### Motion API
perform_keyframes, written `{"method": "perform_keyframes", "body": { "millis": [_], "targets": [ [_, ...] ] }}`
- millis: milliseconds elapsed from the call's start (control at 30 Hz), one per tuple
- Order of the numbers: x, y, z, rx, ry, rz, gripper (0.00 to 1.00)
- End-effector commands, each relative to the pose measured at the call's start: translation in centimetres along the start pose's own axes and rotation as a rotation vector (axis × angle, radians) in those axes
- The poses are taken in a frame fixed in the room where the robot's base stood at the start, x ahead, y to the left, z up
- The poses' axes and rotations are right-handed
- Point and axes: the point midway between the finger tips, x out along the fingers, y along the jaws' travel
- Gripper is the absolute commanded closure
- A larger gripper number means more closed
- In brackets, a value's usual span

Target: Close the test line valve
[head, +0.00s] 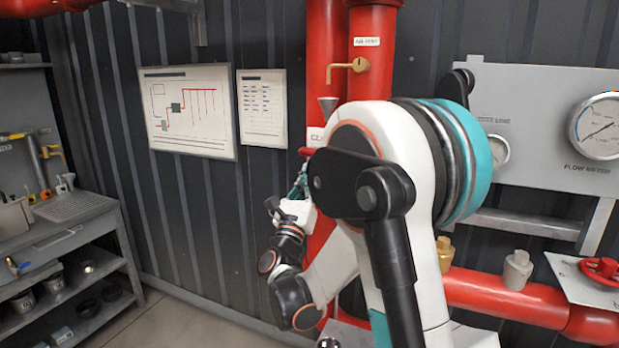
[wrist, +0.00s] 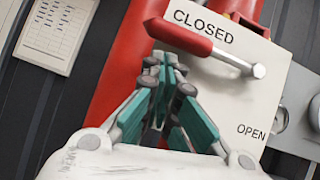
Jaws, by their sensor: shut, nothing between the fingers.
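In the wrist view a valve lever with a red grip (wrist: 180,37) and a metal rod runs from a bolt on a white plate (wrist: 225,100) toward the upper left. It lies by the word CLOSED; OPEN is printed lower right. My gripper (wrist: 165,65), with teal fingers, is shut and empty, its tips just below the red grip. I cannot tell whether they touch it. My arm hides most of the plate. The valve's name does not show.
A red vertical pipe (head: 325,60) with a brass tap (head: 350,66) stands behind my arm. A gauge panel (head: 540,95) and a red handwheel (head: 603,268) are at right. A workbench with shelves (head: 75,220) stands at left. Open floor shows between.

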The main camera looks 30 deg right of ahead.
Motion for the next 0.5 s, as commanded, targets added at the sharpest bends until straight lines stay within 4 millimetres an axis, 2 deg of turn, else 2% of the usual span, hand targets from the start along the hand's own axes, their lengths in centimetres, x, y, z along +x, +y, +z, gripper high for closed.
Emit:
{"method": "perform_keyframes", "body": {
  "millis": [33,167,500],
  "targets": [
    [-0.7,0.3,-0.9,0.000,0.000,0.000,1.00],
    [-1.7,0.9,-2.5,0.000,0.000,0.000,1.00],
    [-8.2,1.5,-2.0,0.001,-0.001,0.002,1.00]
  ]
}}
